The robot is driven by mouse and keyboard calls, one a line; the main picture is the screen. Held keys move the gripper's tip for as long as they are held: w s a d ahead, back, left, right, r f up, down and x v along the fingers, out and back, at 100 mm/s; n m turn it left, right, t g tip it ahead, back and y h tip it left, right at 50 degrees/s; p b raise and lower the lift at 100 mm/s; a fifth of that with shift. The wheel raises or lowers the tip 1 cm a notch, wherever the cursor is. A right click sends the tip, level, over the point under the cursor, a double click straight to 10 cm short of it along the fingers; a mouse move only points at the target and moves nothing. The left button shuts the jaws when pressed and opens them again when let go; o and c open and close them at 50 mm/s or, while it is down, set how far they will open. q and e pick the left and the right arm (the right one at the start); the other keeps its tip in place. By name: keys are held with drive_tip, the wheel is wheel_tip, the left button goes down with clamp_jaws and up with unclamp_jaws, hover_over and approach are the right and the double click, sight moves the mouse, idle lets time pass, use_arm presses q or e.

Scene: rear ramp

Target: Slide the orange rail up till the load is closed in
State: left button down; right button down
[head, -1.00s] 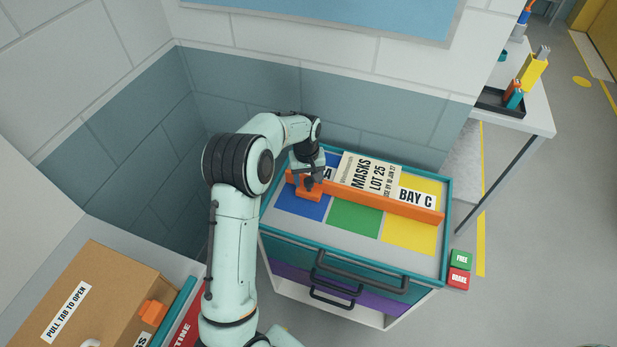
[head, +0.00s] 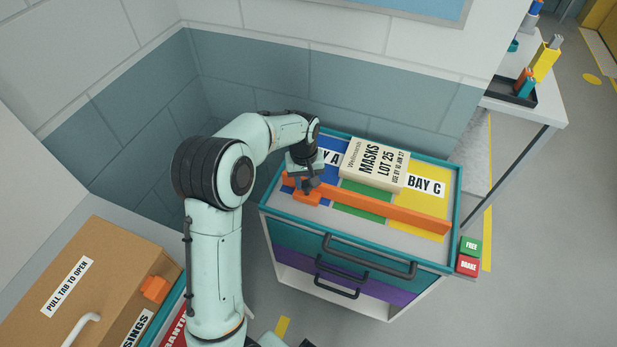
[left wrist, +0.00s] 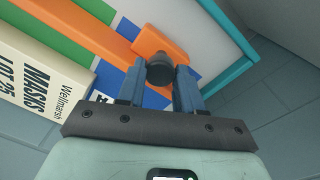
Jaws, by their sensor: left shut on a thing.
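The orange rail (head: 385,210) lies across the top of a teal-rimmed cart (head: 455,228), over the blue, green and yellow bays. A cream box (head: 375,165) marked MASKS LOT 25 lies flat behind it, with a strip of green bay showing between them. My left gripper (head: 306,186) is at the rail's left end, by its orange block (head: 305,197). The left wrist view shows its fingers (left wrist: 160,82) shut on a dark round knob (left wrist: 160,68) at the orange block (left wrist: 160,43). My right gripper is out of view.
A wall stands close behind the cart. Green FREE and red BRAKE buttons (head: 469,254) sit at its right front corner. A cardboard box (head: 95,280) is at lower left. A table (head: 550,108) with a black tray stands at right.

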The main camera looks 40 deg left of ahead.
use_arm(q)
drive_tip(key=shift+w+a, duration=0.1)
drive_tip(key=shift+w, duration=0.35)
drive_tip(key=c, duration=0.7)
unclamp_jaws()
drive_tip(key=shift+s, duration=0.1)
drive_tip(key=shift+c, duration=0.2)
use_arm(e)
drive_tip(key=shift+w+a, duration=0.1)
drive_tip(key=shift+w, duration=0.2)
use_arm(q)
drive_tip(key=shift+r, duration=0.1)
wheel_tip(320, 180, up, 13)
drive_tip(key=p, duration=0.1)
drive_tip(key=shift+s+a+r, duration=0.15)
drive_tip(key=shift+s+a, duration=0.05)
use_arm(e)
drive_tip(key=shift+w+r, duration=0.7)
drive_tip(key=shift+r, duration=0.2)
